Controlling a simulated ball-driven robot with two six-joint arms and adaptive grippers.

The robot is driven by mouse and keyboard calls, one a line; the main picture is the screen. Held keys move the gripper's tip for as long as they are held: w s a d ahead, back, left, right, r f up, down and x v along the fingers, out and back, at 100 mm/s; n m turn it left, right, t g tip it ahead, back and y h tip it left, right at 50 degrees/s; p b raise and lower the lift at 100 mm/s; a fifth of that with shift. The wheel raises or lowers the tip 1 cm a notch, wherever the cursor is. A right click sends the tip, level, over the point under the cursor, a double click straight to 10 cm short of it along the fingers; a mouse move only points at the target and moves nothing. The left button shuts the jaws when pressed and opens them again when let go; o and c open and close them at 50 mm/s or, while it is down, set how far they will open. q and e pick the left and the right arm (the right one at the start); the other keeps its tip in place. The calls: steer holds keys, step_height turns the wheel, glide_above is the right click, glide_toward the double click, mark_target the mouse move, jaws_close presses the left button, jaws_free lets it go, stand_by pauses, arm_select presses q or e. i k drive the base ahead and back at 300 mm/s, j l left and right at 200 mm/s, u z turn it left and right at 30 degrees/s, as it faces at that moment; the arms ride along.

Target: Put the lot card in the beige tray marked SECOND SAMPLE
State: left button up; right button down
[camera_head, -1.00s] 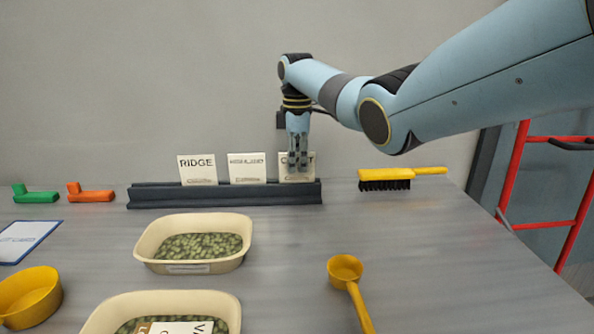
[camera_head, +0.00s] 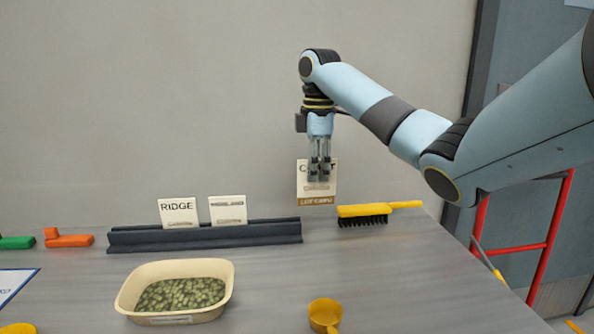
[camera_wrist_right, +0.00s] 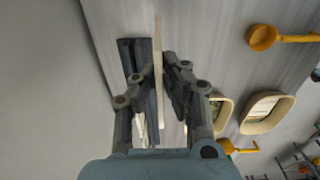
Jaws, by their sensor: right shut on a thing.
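My right gripper (camera_head: 319,178) is shut on a cream lot card (camera_head: 316,194) with a brown band along its bottom. Part of its lettering is hidden behind the fingers. The card hangs upright, clear of the table, near the right end of the dark rack (camera_head: 205,236). In the right wrist view the card (camera_wrist_right: 158,75) shows edge-on between the fingers. A beige tray (camera_head: 124,303) of green beans stands in front of the rack; its front label is too small to read. Two beige trays show in the right wrist view, one of them (camera_wrist_right: 246,122) clearly. My left gripper is out of view.
The RIDGE card (camera_head: 178,211) and another card (camera_head: 228,210) stand in the rack. A yellow brush (camera_head: 365,211) lies right of it. A yellow scoop (camera_head: 324,314) is at the front. Orange (camera_head: 68,239) and green pieces lie at left. The table's right part is mostly clear.

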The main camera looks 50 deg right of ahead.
mark_target(181, 302)
steer(key=i+j+z, duration=0.2)
steer(key=j, duration=0.2)
steer(key=i+j+z, duration=0.1)
steer(key=j+z, duration=0.15)
steer(key=j, duration=0.15)
steer(key=i+j+z, duration=0.2)
steer(key=j, duration=0.2)
steer(key=j+z, duration=0.25)
steer(key=j, duration=0.2)
